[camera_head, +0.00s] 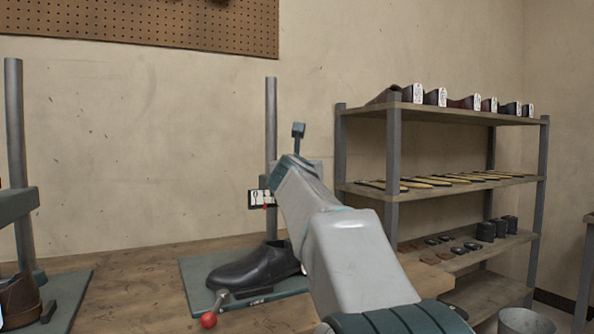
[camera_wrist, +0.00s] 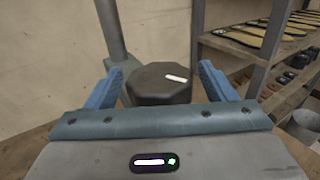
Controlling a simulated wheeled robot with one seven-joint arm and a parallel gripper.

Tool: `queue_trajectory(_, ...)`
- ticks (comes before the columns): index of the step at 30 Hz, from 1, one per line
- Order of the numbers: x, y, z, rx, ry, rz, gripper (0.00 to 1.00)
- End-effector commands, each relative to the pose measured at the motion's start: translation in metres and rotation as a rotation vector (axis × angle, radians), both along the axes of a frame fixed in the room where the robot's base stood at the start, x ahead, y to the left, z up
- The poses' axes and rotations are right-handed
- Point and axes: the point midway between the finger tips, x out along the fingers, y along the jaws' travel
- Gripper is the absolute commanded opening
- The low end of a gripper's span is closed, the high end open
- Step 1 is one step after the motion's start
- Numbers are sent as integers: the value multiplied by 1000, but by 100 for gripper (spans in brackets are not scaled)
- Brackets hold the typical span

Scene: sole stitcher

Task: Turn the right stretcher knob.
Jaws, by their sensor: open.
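The right stretcher knob (camera_wrist: 158,88), dark and many-sided with a white mark on its top, shows in the wrist view. My gripper (camera_wrist: 161,70) is open, with one blue finger on each side of the knob; I see a gap on the right and cannot tell about contact on the left. In the head view the knob is hidden behind my arm. The right stretcher there has a grey post (camera_head: 271,120), a scale plate (camera_head: 260,198) with a red pointer, a green base (camera_head: 200,275) and a black shoe (camera_head: 250,266).
A red ball handle (camera_head: 208,320) sits at the right stretcher's front. A second stretcher (camera_head: 15,150) with a brown shoe stands at left. A shelf rack (camera_head: 393,160) with shoes, soles and dark blocks stands at right, a grey bin (camera_head: 525,322) before it.

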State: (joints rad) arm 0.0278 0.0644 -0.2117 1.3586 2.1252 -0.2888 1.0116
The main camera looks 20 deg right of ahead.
Motion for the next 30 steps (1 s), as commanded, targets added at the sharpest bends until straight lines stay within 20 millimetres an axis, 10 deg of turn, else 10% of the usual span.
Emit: queue_trajectory(30,-121,64,0,0,1,2,77)
